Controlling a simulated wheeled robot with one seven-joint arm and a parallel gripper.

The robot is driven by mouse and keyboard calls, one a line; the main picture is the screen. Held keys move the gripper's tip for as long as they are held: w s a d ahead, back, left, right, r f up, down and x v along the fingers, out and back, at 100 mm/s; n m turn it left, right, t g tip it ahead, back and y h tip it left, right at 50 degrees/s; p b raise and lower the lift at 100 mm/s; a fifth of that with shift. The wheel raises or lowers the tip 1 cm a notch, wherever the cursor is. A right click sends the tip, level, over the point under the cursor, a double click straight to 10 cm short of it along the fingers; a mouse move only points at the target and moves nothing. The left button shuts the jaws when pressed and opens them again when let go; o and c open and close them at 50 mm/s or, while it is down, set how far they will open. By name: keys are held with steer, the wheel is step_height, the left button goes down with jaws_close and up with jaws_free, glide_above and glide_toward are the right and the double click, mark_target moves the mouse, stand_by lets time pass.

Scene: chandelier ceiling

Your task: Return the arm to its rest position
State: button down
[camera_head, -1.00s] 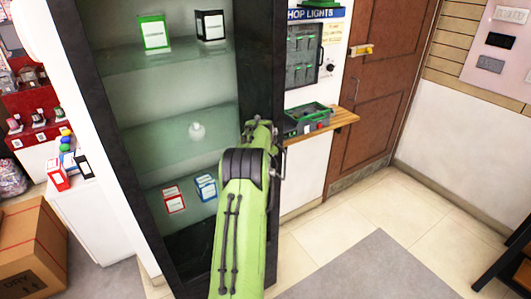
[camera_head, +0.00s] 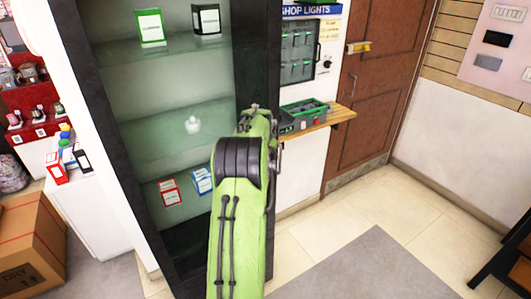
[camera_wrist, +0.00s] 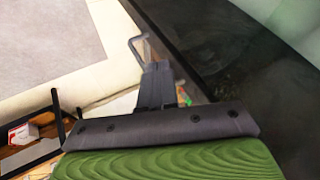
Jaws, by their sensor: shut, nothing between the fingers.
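My green arm (camera_head: 240,210) reaches up in the head view, in front of the right side of the glass-shelved cabinet (camera_head: 180,125). My gripper shows in the wrist view (camera_wrist: 156,72), with its dark fingers close together and nothing between them. A dark bar and a green part of my arm fill the bottom of that view. In the head view the arm hides the fingertips, so I cannot tell their distance from the cabinet there. In the wrist view the cabinet's dark side lies right of the fingers.
A wooden ledge (camera_head: 342,115) with a green-grey tray (camera_head: 303,112) is right of the arm. A brown door (camera_head: 378,85) stands behind. A cardboard box (camera_head: 30,240) is at left.

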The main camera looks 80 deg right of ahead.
steer(key=v, duration=0.5)
steer(key=shift+s+a+r, duration=0.2)
steer(key=shift+s+a, duration=0.1)
